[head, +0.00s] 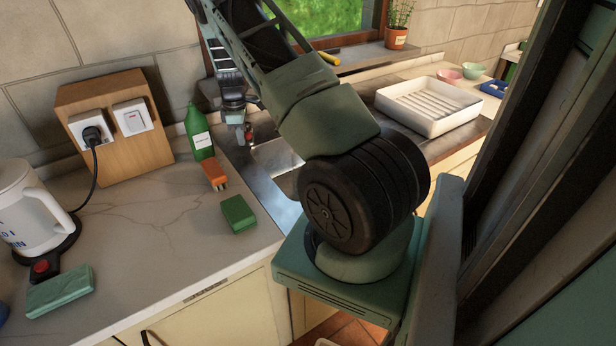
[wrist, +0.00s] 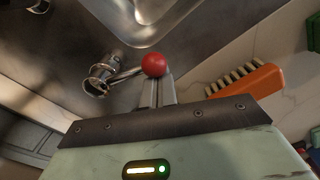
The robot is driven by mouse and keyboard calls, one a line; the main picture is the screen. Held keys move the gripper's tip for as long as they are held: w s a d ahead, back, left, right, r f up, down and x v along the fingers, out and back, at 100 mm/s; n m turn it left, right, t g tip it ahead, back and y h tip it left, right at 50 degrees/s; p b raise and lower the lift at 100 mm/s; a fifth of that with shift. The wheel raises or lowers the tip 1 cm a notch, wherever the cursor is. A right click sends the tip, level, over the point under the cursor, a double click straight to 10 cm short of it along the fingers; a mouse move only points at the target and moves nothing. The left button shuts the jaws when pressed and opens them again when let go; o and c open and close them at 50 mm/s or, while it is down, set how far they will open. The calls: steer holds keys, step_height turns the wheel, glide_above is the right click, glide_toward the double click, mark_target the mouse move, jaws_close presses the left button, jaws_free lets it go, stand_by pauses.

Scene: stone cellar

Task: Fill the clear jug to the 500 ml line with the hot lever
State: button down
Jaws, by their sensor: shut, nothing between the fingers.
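The red ball knob (wrist: 154,64) is on the end of a short chrome lever (wrist: 126,74), which runs to a round chrome tap fitting (wrist: 102,76). My gripper (wrist: 155,82) is shut and empty, with its fingertips right at the knob; I cannot tell if they touch it. In the head view my gripper (head: 243,136) hangs over the back left of the sink, with the red knob (head: 249,127) beside it. The steel sink basin (wrist: 165,12) shows only in part. I cannot make out the clear jug or its 500 ml line in either view.
An orange brush (wrist: 238,92) lies just right of my gripper in the wrist view. A green bottle (head: 199,131) and a green sponge (head: 238,214) stand left of the sink. A white drying tray (head: 428,112) is on the right. A kettle (head: 28,208) sits far left.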

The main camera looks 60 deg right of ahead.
steer(key=shift+s+d, duration=0.3)
steer(key=shift+s, duration=0.2)
steer(key=shift+s+d, duration=0.4)
steer(key=shift+d, duration=0.1)
steer(key=shift+w+a+r, duration=0.1)
steer(key=shift+r, duration=0.15)
steer(key=shift+w+a+r+p, duration=0.15)
steer(key=shift+r+p, duration=0.7)
steer(key=shift+r, duration=0.8)
steer(key=shift+a+r+p, duration=0.1)
steer(key=shift+r+p, duration=0.75)
steer(key=shift+r, duration=0.75)
